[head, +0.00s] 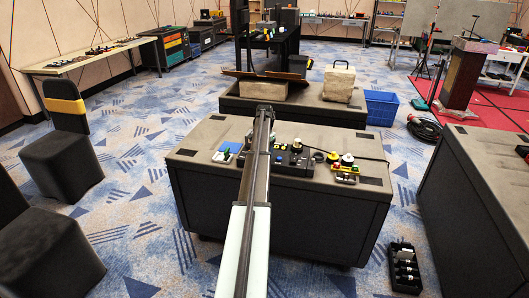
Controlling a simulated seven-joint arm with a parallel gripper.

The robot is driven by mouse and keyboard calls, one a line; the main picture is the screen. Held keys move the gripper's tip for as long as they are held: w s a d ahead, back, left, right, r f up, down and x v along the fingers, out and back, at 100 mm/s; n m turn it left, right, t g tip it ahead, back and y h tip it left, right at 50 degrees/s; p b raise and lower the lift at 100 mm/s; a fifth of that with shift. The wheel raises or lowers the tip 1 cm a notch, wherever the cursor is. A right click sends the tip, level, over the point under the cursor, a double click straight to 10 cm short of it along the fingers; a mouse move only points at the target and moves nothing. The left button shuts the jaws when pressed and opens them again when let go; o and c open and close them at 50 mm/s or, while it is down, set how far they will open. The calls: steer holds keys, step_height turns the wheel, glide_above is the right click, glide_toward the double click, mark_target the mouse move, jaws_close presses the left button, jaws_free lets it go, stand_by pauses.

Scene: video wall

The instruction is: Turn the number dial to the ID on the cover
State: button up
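No number dial or cover ID can be made out at this size. On the grey-topped black table (200,140) in front of me lies a black control panel (291,161) with small buttons. A yellow device with red parts (345,173) sits to its right, with a pale round knob (347,159) at its back. My arm runs from the bottom edge up across the table and hides part of its middle. Its far end (265,110) shows above the table's back edge. I cannot make out fingers there, nor whether my gripper is open or shut.
A blue item (228,149) lies left of my arm. Behind stands a low dark platform (290,108) with an open carton and a cream case (339,82). A blue bin (381,106) is on the carpet. A black tray (404,268) lies at lower right. Dark seats are at left.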

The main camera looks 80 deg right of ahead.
steer(key=c, duration=1)
steer(key=shift+c, duration=0.2)
steer(key=shift+n, duration=0.4)
steer(key=n, duration=1.1)
steer(key=o, duration=1)
